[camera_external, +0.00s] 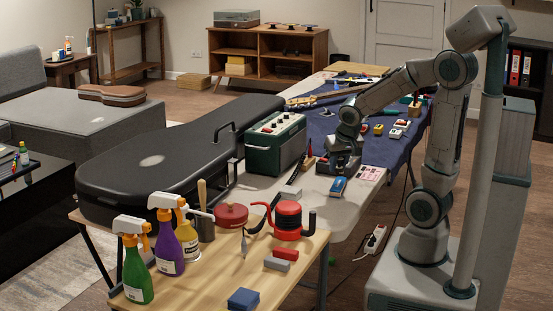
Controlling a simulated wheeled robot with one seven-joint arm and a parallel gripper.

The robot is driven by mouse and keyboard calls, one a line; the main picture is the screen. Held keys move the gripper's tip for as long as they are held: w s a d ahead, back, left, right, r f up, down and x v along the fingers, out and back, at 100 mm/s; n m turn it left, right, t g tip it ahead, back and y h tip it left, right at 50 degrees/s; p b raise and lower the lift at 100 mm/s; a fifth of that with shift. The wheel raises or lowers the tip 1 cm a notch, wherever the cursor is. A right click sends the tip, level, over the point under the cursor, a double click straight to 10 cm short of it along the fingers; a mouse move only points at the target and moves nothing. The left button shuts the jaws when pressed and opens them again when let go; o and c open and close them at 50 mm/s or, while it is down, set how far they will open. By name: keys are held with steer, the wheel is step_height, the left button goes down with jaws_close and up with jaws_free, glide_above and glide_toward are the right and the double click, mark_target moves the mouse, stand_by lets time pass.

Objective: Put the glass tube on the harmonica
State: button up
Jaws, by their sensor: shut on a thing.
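My gripper (340,165) is low over the pale end of the long table, between the green amplifier (275,143) and the blue cloth. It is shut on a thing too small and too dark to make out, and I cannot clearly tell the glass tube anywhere. A small silver-grey bar (290,191), which may be the harmonica, lies on the pale table top to the left and nearer the camera than my gripper. A small blue item (338,187) lies just in front of my gripper; I cannot tell what it is.
A black guitar case (165,165) fills the left side. Spray bottles (168,236), a red kettle-like pot (288,220) and colored blocks (243,299) stand on the wooden table in front. Several small items and a guitar neck lie on the blue cloth (374,152) behind.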

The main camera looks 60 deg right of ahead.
mark_target(338, 172)
steer(key=shift+f+b, duration=0.65)
steer(key=shift+f, duration=0.75)
steer(key=shift+f, duration=0.25)
steer(key=o, duration=0.8)
steer(key=shift+r, duration=0.1)
steer(key=shift+c, duration=0.2)
